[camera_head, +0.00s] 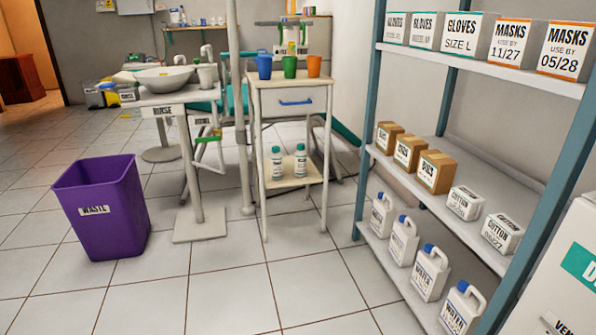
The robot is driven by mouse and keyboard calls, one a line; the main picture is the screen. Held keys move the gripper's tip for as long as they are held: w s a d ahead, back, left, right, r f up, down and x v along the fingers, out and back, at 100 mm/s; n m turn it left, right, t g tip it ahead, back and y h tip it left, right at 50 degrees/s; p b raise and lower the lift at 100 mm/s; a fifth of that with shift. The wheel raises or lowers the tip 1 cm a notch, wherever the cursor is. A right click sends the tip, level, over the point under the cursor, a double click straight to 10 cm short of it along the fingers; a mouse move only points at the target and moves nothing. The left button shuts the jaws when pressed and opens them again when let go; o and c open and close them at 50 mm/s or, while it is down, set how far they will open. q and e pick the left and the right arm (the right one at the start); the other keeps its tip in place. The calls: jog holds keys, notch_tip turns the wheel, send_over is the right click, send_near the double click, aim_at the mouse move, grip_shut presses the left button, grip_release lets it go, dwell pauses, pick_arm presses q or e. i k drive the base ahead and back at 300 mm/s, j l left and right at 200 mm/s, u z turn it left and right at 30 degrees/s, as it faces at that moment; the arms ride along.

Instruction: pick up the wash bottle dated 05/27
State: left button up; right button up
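Two small white bottles with teal caps stand upright on the lower shelf of the white cart (290,180) in the middle. The left bottle (276,165) and the right bottle (300,162) carry labels too small to read, so I cannot tell whether either is the wash bottle dated 05/27. Neither of my grippers is in view.
A blue cup (264,66), green cup (289,67) and orange cup (314,66) stand on the cart top. A purple waste bin (102,207) stands left, a rinse stand (197,165) beside the cart. A shelf rack (455,150) with boxes and jugs fills the right. Front floor is clear.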

aim_at(276, 158)
jog(key=i+j+z, duration=0.1)
jog(key=i+z, duration=0.15)
jog(key=z, duration=0.15)
jog(key=i+j+z, duration=0.15)
jog(key=z, duration=0.25)
jog(key=i+j+z, duration=0.1)
jog(key=i+j, duration=0.3)
jog(key=i+j+z, duration=0.15)
jog(key=i+j, duration=0.2)
jog(key=j, duration=0.15)
jog(key=i+j+z, duration=0.1)
jog(key=i+j, duration=0.2)
jog(key=j, duration=0.2)
